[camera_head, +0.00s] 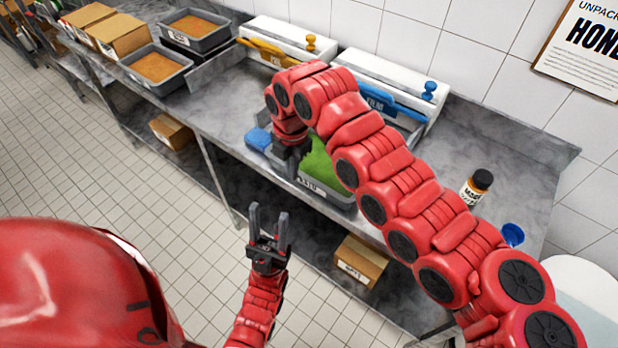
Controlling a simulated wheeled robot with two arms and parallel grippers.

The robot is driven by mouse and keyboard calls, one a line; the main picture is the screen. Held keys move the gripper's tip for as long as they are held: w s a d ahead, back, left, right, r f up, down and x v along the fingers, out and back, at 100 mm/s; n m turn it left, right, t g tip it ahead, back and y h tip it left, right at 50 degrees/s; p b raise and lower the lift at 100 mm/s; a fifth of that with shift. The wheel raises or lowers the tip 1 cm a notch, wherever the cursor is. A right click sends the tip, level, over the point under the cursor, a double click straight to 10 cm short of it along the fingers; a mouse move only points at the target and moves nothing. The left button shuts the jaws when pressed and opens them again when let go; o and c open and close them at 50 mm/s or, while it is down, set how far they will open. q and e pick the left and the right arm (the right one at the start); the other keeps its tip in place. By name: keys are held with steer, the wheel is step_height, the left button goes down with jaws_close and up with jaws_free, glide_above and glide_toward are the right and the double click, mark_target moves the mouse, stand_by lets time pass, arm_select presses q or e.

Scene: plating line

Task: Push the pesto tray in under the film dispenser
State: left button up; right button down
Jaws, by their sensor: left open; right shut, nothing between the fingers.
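The pesto tray (338,197) is grey with green contents and a label on its front wall. It sits near the front edge of the steel counter, and my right arm hides part of it. The film dispenser (378,75) is a white box with a blue bar marked FILM, behind the tray against the wall. My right gripper (288,172) is shut and empty, pointing down at the left end of the tray; I cannot tell whether it touches. My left gripper (268,212) is open and empty, in front of the counter.
A blue sponge or cloth (258,140) lies left of the tray. A second white dispenser (285,38) with a yellow bar stands to the left. Orange-filled trays (158,88) and cardboard boxes (122,35) are further left. A dark bottle (476,188) and blue cup (513,235) stand right.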

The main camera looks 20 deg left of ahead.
mark_target(305, 193)
steer(key=f+p, duration=0.1)
steer(key=f, duration=0.2)
steer(key=d+f+p, duration=0.1)
steer(key=f+p, duration=0.1)
steer(key=f, duration=0.1)
steer(key=f+p, duration=0.2)
steer(key=f, duration=0.1)
steer(key=shift+w+d+f, duration=0.15)
steer(key=shift+w+f, duration=0.1)
steer(key=shift+w, duration=0.15)
steer(key=shift+w+d+f+p, duration=0.15)
steer(key=shift+w+d, duration=0.1)
steer(key=shift+w, duration=0.3)
steer(key=shift+w+d+p, duration=0.15)
steer(key=shift+w+d, duration=0.05)
steer(key=shift+w, duration=0.35)
